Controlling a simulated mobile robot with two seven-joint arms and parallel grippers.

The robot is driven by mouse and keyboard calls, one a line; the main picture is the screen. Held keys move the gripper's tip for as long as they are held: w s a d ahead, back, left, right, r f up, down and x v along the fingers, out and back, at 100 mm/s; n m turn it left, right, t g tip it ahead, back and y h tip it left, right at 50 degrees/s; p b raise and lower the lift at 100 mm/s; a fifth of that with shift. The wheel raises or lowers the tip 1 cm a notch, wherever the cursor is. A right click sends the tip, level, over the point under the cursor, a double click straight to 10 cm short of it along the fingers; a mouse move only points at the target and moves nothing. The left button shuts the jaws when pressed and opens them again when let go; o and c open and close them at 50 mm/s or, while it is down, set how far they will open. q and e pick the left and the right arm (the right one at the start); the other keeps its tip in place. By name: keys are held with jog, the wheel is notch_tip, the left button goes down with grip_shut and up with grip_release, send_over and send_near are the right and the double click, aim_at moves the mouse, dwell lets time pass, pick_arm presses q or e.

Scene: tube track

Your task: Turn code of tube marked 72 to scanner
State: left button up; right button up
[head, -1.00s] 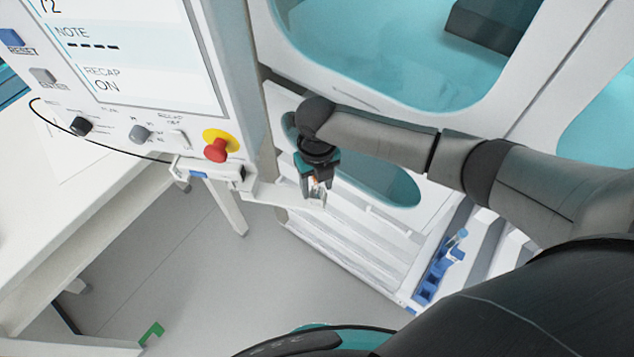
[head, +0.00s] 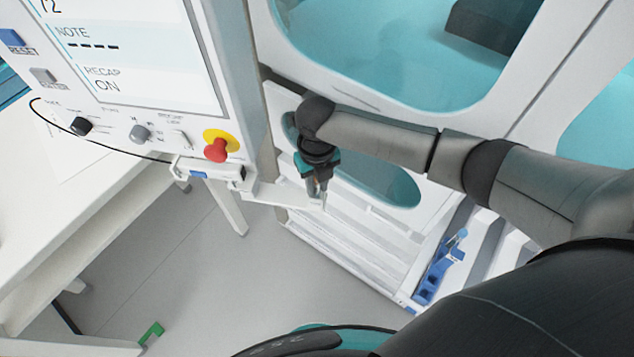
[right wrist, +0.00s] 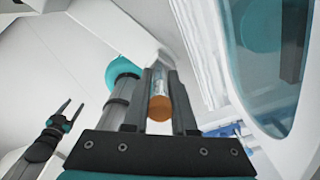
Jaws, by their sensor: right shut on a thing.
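My right gripper (head: 318,198) is shut on a tube beside the lower right corner of the screen panel. In the right wrist view the tube (right wrist: 158,82) is clear with an orange-brown end (right wrist: 159,108) and lies between the two fingers. I cannot read a number or code on it. A white unit with a blue patch (head: 198,174) is fixed under the panel, left of the gripper; I cannot tell if it is the scanner. My left gripper (right wrist: 69,112) shows in the right wrist view with its fingers apart and empty.
The screen (head: 130,45) reads NOTE with dashes and RECAP ON; the number above is cut off. A red stop button (head: 215,149) sits below it. A blue rack (head: 432,278) with a tube stands at the lower right. A white table (head: 60,220) is at left.

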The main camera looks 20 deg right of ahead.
grip_shut()
jog(key=shift+r+p, duration=0.25)
jog(key=shift+p, duration=0.15)
jog(key=shift+r+m+p, duration=0.1)
jog(key=shift+m+p, duration=0.5)
jog(key=shift+m, duration=0.1)
jog(key=shift+m+p, duration=0.3)
jog(key=shift+m, duration=0.4)
